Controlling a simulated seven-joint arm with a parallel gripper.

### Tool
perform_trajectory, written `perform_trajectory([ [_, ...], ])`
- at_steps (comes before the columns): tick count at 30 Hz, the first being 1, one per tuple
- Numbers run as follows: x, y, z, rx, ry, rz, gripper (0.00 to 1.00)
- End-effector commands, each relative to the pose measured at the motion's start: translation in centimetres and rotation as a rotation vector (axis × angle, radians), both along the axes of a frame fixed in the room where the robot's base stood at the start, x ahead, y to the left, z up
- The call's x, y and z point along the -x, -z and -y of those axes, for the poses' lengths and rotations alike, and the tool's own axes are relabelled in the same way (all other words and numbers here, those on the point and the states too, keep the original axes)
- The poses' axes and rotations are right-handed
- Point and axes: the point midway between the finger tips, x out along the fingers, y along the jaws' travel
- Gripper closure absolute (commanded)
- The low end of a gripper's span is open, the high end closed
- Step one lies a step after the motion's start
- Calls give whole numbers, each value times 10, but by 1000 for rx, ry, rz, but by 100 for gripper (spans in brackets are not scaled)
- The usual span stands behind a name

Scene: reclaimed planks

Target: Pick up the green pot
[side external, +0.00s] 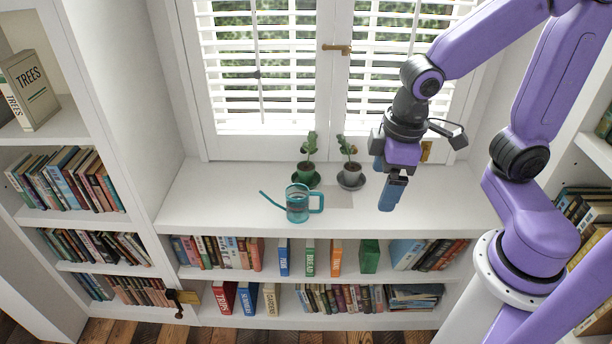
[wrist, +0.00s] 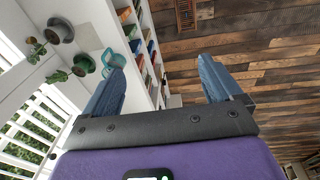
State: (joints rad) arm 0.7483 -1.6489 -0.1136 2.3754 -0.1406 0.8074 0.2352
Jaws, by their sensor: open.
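The green pot (side external: 306,171) holds a small cactus-like plant and stands on a green saucer at the back of the white counter. A grey pot (side external: 350,171) with a similar plant, on a grey saucer, stands just to its right. My gripper (side external: 392,192) is open and empty, above the counter to the right of both pots and apart from them. In the wrist view my fingers (wrist: 161,64) are spread wide with nothing between them. The green pot appears to be the lower of the two pots (wrist: 84,65), left of the fingers.
A teal watering can (side external: 298,203) stands in front of the green pot, spout to the left. The window frame (side external: 270,145) rises behind the pots. Bookshelves (side external: 325,258) lie below the counter. The left part of the counter (side external: 215,195) is clear.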

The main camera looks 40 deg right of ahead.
Motion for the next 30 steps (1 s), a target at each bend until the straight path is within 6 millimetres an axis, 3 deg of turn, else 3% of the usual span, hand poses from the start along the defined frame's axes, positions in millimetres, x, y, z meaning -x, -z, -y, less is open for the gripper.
perform_trajectory([
  [7,-90,14,-6,-2,296,90,8],
  [14,-167,34,5,-15,553,166,8],
  [21,-238,61,33,-39,807,237,8],
  [30,-304,105,87,-80,1108,305,8],
])
